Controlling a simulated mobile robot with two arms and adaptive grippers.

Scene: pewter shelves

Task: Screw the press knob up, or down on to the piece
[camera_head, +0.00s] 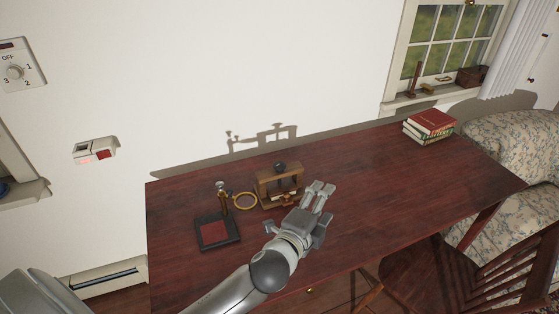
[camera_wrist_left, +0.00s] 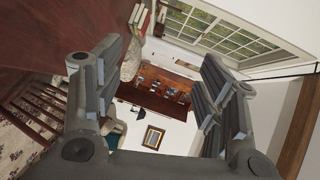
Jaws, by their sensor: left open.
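The press (camera_head: 262,190) is a small wooden frame standing on the dark red desk, in the middle of the head view. Its dark round press knob (camera_head: 280,167) sits on top of the frame. A small brownish piece (camera_head: 287,198) shows low in the frame; its shape and the gap above it are too small to tell. My left gripper (camera_head: 319,190) is just right of the press and nearer to me, open and empty, apart from the knob. In the left wrist view its open fingers (camera_wrist_left: 165,70) frame the far room; neither press nor knob shows there. My right gripper is not in view.
A brass ring-shaped thing (camera_head: 245,201) and a stand with a red-topped dark base (camera_head: 218,232) are left of the press. Books (camera_head: 430,125) lie at the desk's far right. The desk (camera_head: 370,185) is clear between. A chair (camera_head: 460,285) stands in front.

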